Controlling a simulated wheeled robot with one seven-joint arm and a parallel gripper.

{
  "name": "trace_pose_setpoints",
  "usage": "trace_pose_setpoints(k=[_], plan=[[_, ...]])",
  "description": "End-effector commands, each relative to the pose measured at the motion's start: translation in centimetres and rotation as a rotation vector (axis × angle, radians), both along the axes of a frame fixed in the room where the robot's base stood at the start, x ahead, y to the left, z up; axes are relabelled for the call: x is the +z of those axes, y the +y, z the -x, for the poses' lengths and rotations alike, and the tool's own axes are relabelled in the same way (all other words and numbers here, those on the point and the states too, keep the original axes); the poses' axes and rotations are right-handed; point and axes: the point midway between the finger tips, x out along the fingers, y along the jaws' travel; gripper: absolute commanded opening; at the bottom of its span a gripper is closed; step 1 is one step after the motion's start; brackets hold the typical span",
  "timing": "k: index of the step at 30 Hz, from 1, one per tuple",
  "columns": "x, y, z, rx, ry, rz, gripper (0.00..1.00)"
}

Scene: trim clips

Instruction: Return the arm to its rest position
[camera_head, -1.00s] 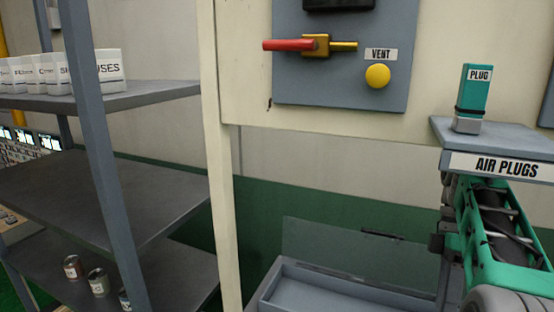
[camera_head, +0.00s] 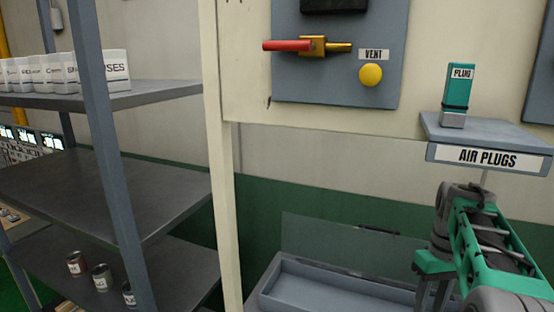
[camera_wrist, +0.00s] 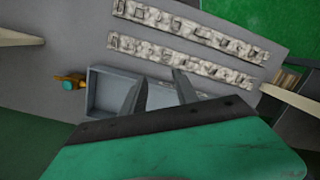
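My gripper (camera_head: 432,294) hangs at the end of my green and grey arm, below and to the left of the AIR PLUGS ledge (camera_head: 487,158) in the head view. Its fingers point downward and are partly cut off by the frame edge. In the wrist view the two grey fingers of my gripper (camera_wrist: 158,88) stand apart with nothing between them. A teal plug (camera_head: 458,90) labelled PLUG stands upright on the ledge, clear of my arm.
A grey open bin (camera_head: 330,290) lies low in the middle, left of my gripper. A grey shelf rack (camera_head: 100,190) holds white boxes and small cans at left. A wall panel (camera_head: 385,95) carries a red-handled valve (camera_head: 290,45) and a yellow VENT button (camera_head: 370,75).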

Motion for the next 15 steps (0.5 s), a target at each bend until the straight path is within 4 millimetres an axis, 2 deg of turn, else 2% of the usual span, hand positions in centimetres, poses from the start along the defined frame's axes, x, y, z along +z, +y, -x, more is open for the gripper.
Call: trace_pose_setpoints(k=[1, 3, 5, 7, 12, 15], plan=[[-2.2, 0.2, 0.3, -0.112, -0.013, 0.018, 0.36], [-4.9, 0.6, 0.9, -0.298, -0.065, 0.055, 0.36], [-6.7, 1.8, 1.8, -0.415, -0.121, 0.078, 0.36], [-8.3, 4.0, 3.2, -0.486, -0.186, 0.093, 0.36], [-10.8, 11.2, 8.8, -0.375, -0.289, 0.092, 0.36], [-10.1, 14.3, 10.2, -0.282, -0.367, 0.078, 0.36]])
